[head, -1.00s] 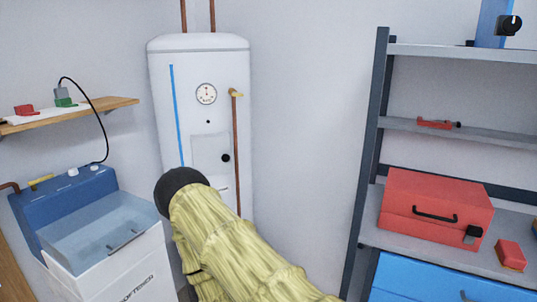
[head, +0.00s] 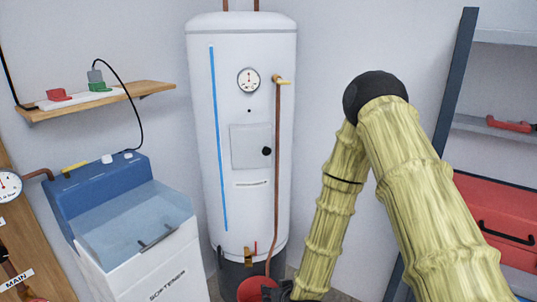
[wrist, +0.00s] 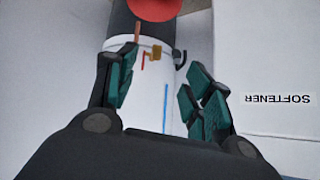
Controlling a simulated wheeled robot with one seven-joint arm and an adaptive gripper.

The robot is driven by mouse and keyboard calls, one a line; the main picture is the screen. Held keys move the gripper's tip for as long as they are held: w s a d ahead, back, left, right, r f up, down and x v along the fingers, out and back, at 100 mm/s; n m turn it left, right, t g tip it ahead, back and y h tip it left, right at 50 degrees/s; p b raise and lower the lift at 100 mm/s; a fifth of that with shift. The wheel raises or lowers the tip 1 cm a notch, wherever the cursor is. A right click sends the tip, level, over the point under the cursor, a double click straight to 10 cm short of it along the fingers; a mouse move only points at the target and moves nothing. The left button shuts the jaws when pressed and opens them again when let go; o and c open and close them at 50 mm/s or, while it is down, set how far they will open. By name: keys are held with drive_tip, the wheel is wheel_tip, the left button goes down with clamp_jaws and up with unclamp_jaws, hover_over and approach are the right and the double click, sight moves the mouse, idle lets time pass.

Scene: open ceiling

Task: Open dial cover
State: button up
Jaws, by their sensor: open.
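A square grey cover panel (head: 248,147) with a round black knob (head: 266,151) sits on the front of the tall white tank (head: 232,200). It looks closed, and what lies behind it is hidden. My gripper (wrist: 163,88) is open and empty in the wrist view, its fingers spread to either side of the lower tank. In the head view it shows only partly at the bottom edge, well below the panel and apart from it. The wrist view appears upside down and does not show the panel.
A copper pipe (head: 277,170) runs down right of the panel, and a gauge (head: 248,80) is above it. A red bucket (head: 258,289) stands at the tank's foot. The softener (head: 150,265) is at left, red toolbox (head: 500,220) at right.

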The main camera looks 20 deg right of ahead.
drive_tip(key=w+d+r+m+t, duration=0.1)
drive_tip(key=w+r+t, duration=0.2)
drive_tip(key=w+r, duration=0.5)
drive_tip(key=w+d+r+t, duration=0.15)
drive_tip(key=w+r, duration=0.35)
drive_tip(key=r, duration=0.5)
drive_tip(key=m+t+h, duration=0.2)
drive_tip(key=t+h, duration=0.1)
drive_tip(key=t, duration=0.1)
approach(267, 152)
drive_tip(key=w, duration=0.2)
drive_tip(key=w+p, duration=0.1)
drive_tip(key=w, duration=0.2)
drive_tip(key=w+d+p, duration=0.1)
drive_tip(key=w, duration=0.2)
drive_tip(key=shift+w+d+r, duration=0.1)
drive_tip(key=shift+w, duration=0.1)
drive_tip(key=shift+c, duration=0.3)
clamp_jaws()
